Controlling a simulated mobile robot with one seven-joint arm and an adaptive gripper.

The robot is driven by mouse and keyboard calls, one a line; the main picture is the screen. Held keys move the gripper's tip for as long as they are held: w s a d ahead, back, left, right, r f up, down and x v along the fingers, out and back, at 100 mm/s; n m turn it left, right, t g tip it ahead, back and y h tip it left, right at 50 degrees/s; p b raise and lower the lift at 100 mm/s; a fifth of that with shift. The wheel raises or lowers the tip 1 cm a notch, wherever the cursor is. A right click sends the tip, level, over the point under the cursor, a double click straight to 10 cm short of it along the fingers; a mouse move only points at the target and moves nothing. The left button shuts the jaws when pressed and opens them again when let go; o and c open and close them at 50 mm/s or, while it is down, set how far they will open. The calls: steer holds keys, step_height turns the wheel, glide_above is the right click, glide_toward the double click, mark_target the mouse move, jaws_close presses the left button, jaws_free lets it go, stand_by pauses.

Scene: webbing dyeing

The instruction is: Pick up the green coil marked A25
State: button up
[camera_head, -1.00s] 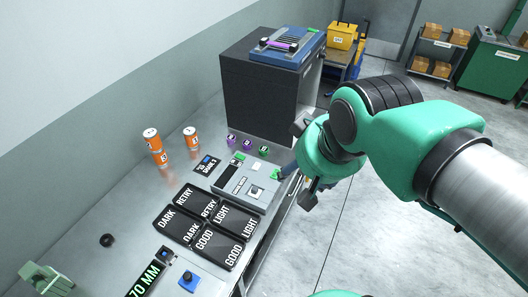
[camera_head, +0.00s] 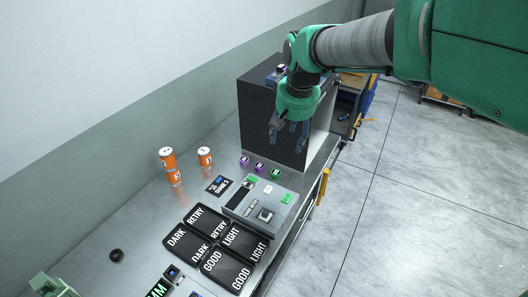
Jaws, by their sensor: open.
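A small green coil (camera_head: 276,174) with a pale label on top stands on the metal bench, at the right end of a short row. Two purple coils, one in the middle (camera_head: 260,167) and one at the left (camera_head: 244,160), stand beside it. The labels are too small to read, so I cannot confirm A25. My gripper (camera_head: 286,137) points down with its fingers spread and empty. It appears above and behind the row in the picture, in front of the dark cabinet, touching no coil.
The dark cabinet (camera_head: 255,123) stands behind the coils. A grey device (camera_head: 246,211) with green parts and several black labelled trays (camera_head: 226,272) lie nearer. Orange cans (camera_head: 205,157) stand left. Open floor (camera_head: 420,210) lies right of the bench.

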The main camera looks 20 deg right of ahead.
steer(key=w+d+f+g, duration=0.2)
steer(key=w+d+f, duration=0.1)
steer(key=w+f, duration=0.9)
steer(key=m+g+p, duration=0.1)
steer(key=p, duration=0.1)
glide_above(276, 172)
step_height(276, 172, down, 14)
steer(key=shift+f, duration=0.2)
steer(key=shift+f+b, duration=0.5)
steer(key=shift+f, duration=3.8)
steer(key=shift+f, duration=0.1)
steer(key=shift+f+b, duration=0.3)
steer(key=shift+f, duration=2.2)
steer(key=c, duration=1.2)
